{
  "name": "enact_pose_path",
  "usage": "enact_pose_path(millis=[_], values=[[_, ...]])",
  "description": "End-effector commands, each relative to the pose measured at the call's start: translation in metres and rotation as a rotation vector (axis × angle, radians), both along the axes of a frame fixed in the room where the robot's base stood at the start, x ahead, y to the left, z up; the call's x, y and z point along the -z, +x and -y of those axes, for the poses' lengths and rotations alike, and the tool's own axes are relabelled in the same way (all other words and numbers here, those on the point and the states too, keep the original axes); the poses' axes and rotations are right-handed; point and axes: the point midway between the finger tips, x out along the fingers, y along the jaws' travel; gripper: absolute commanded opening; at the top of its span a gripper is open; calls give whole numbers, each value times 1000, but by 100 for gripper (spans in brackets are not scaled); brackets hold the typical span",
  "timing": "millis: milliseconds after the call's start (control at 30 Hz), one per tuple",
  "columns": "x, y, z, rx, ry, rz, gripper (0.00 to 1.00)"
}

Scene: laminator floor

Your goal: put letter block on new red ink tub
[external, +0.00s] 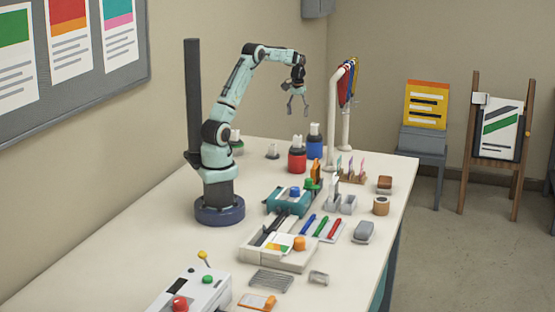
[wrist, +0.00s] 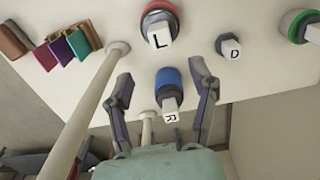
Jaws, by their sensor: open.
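A red ink tub (external: 297,161) stands near the far end of the table with a white block marked L on top; that block (wrist: 160,38) shows in the wrist view. A blue tub (external: 314,148) beside it carries a white block marked R (wrist: 170,109). A white block marked D (wrist: 230,49) stands apart, low on the table; it is small in the external view (external: 272,150). A green-rimmed tub (wrist: 294,26) also bears a white block. My gripper (external: 298,104) is open and empty, high above the tubs. Its fingers (wrist: 161,74) spread around the blue tub in the wrist view, without touching it.
A white post with hanging coloured straps (external: 333,112) stands right of my gripper. A wooden rack with coloured cards (external: 350,170) sits right of the tubs. A teal machine (external: 290,200), pens (external: 322,226) and a laminator tray (external: 277,248) fill the table nearer the camera.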

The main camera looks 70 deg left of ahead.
Motion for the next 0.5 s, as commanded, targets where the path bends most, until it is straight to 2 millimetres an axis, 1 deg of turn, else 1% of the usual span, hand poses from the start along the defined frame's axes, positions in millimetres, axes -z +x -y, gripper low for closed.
enact_pose_path(millis=[67, 133, 167, 267, 300, 367, 400, 467, 500], values=[[-1, 0, 1, 2, 1, 1, 58], [-6, -3, 9, 18, 1, 1, 58], [-11, -5, 16, 32, 3, 1, 58], [-33, -25, 54, 113, 7, 1, 58], [-43, -39, 75, 159, 9, 1, 58], [-55, -65, 107, 236, 16, -1, 58], [-61, -87, 128, 290, 19, -4, 58], [-65, -121, 154, 369, 26, -9, 58], [-64, -144, 169, 422, 30, -11, 58]])
